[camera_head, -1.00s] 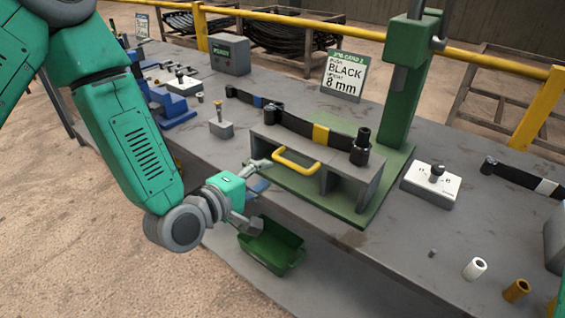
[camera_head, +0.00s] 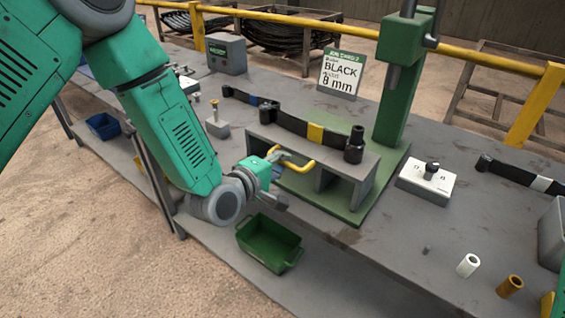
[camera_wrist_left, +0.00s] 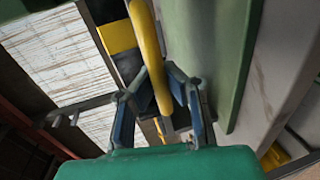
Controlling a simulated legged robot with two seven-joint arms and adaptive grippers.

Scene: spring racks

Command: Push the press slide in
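The press slide (camera_head: 358,168) is a grey bridge-shaped block on the press's green base plate (camera_head: 350,214). A black strap-like spring with a yellow band (camera_head: 316,133) lies on top. Its yellow handle (camera_head: 304,168) faces my side and also shows in the wrist view (camera_wrist_left: 148,50). My left gripper (camera_head: 275,160) is at the handle's left part. In the wrist view its fingers (camera_wrist_left: 157,95) stand apart on either side of the yellow bar, with gaps visible; contact is unclear. The green press column (camera_head: 402,80) rises behind the slide.
A card reading BLACK 8 mm (camera_head: 340,73) stands behind the slide. A white switch box (camera_head: 425,182) is to the right. A green bin (camera_head: 268,243) sits below the bench edge. White (camera_head: 467,265) and brown (camera_head: 510,286) bushings stand on the front right of the bench.

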